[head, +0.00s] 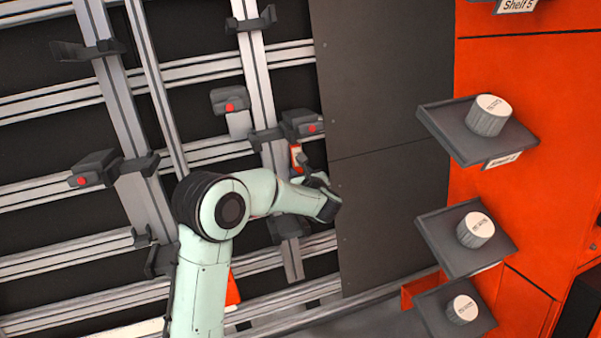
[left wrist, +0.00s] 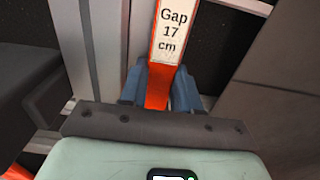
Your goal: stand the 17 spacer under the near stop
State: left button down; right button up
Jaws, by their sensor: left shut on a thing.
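The 17 spacer is an orange bar with a white label reading "Gap 17 cm" (left wrist: 172,35) in the left wrist view. My left gripper (left wrist: 160,88) is shut on its orange part, one blue finger on each side. In the head view the spacer (head: 296,153) is small and partly hidden by my left gripper (head: 304,166). Its upper end lies just below a dark stop with a red button (head: 303,124); I cannot tell whether they touch. The spacer's lower end is hidden behind my arm. My right gripper is not in view.
Other dark stops with red buttons sit at upper middle (head: 229,101) and at left (head: 96,169). Grey rails cross the frame. A dark panel (head: 382,120) stands right of the spacer. Shelves with white-topped round weights (head: 488,115) project from the orange cabinet (head: 500,65).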

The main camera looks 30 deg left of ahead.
pick_arm(q)
jog(key=c, duration=0.7)
grip_release()
jog(key=shift+c, duration=0.2)
jog(key=v, duration=1.3)
jog(key=shift+b, duration=0.35)
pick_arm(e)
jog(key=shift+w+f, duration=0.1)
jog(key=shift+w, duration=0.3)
pick_arm(q)
jog(key=shift+s+d, duration=0.15)
